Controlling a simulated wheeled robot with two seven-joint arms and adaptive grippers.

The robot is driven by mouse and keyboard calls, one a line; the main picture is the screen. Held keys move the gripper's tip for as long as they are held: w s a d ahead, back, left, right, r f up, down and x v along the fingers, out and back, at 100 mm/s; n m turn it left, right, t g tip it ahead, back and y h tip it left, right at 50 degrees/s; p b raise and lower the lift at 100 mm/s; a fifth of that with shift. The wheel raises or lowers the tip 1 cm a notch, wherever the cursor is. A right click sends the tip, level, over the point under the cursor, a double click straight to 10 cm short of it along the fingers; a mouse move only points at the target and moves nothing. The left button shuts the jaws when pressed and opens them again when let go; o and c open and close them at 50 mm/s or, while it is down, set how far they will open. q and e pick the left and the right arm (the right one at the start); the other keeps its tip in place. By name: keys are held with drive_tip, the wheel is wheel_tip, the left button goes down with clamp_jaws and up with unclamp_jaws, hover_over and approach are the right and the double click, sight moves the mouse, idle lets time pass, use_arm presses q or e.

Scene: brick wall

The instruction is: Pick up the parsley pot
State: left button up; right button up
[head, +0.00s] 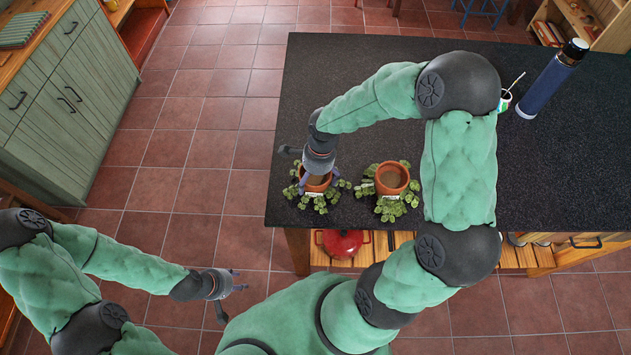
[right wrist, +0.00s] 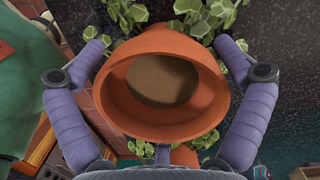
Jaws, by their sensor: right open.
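Two terracotta pots with leafy green plants spilling around them stand on the dark counter: a left pot (head: 318,184) and a right pot (head: 392,178). Each has a small white label, too small to read, so I cannot tell which is parsley. My right gripper (head: 318,178) is over the left pot, open, with a finger on either side. In the right wrist view, the pot (right wrist: 163,85) sits between the spread purple fingers (right wrist: 160,85), with a visible gap on each side. My left gripper (head: 241,281) is off the counter over the floor, open and empty.
The dark counter (head: 350,65) is bare at its back left. A blue bottle (head: 548,86) and a small cup with a straw (head: 504,100) stand at the right. A red lidded pot (head: 342,243) is on the shelf below. A green cabinet (head: 75,95) stands far left.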

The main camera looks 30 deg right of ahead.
drive_tip(key=shift+c, duration=0.3)
drive_tip(key=c, duration=1.4)
drive_tip(key=shift+r, duration=0.1)
